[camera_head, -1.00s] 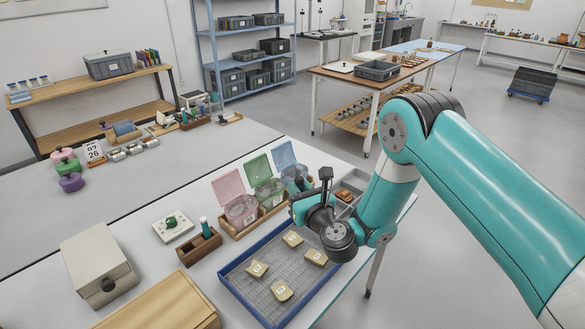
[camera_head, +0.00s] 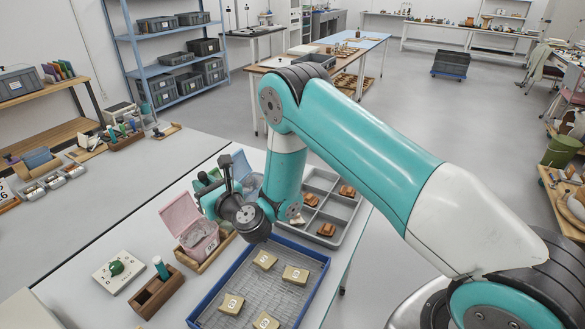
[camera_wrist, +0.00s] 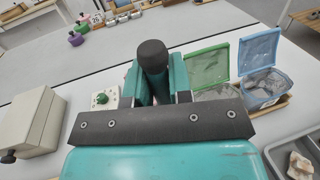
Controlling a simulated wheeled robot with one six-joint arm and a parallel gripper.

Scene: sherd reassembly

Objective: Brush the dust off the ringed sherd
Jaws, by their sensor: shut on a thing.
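The numbered tan sherds lie apart in a blue-rimmed tray (camera_head: 322,275): a back one (camera_head: 265,260), a right one (camera_head: 296,274), a left one (camera_head: 231,303) and a front one (camera_head: 266,321). I cannot make out a ring or dust on any. My gripper (camera_head: 222,186) is above the lidded boxes, behind and left of the tray. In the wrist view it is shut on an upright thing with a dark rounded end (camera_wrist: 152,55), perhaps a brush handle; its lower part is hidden.
A pink-lidded box (camera_head: 198,238) stands left of my gripper. Green-lidded (camera_wrist: 207,67) and blue-lidded (camera_wrist: 262,75) boxes show in the wrist view. A wooden holder (camera_head: 157,292) has a teal-topped tool upright. A grey compartment tray (camera_head: 345,212) holds brown pieces.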

